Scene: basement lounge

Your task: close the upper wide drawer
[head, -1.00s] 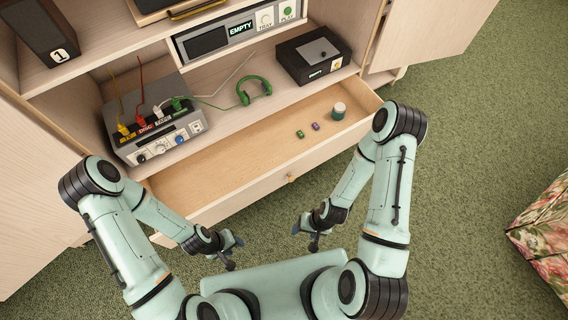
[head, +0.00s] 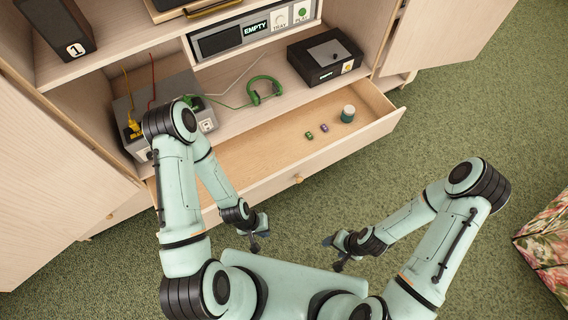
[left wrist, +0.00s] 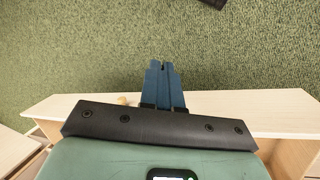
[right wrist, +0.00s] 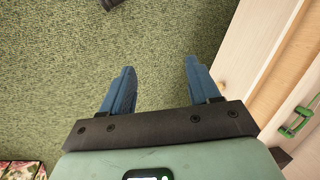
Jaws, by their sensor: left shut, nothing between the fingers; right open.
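The upper wide drawer (head: 345,151) of the pale wood cabinet stands open, with a small round knob (head: 298,179) on its front. It holds a green jar with a pale lid (head: 348,113), a small green item (head: 309,135) and a small purple item (head: 324,128). My left gripper (head: 262,242) is shut and empty, in front of the drawer and apart from it; its fingers (left wrist: 165,82) point at the carpet in the left wrist view, with the drawer front (left wrist: 250,106) behind. My right gripper (head: 333,254) is open and empty, farther from the drawer front.
Above the drawer, a shelf holds a grey box with cables (head: 130,115), partly hidden by my left arm, green headphones (head: 265,88) and a black box (head: 325,57). Open cabinet doors (head: 430,40) stand at both sides. Carpet (head: 420,130) is clear at right; a floral seat (head: 548,240) lies beyond.

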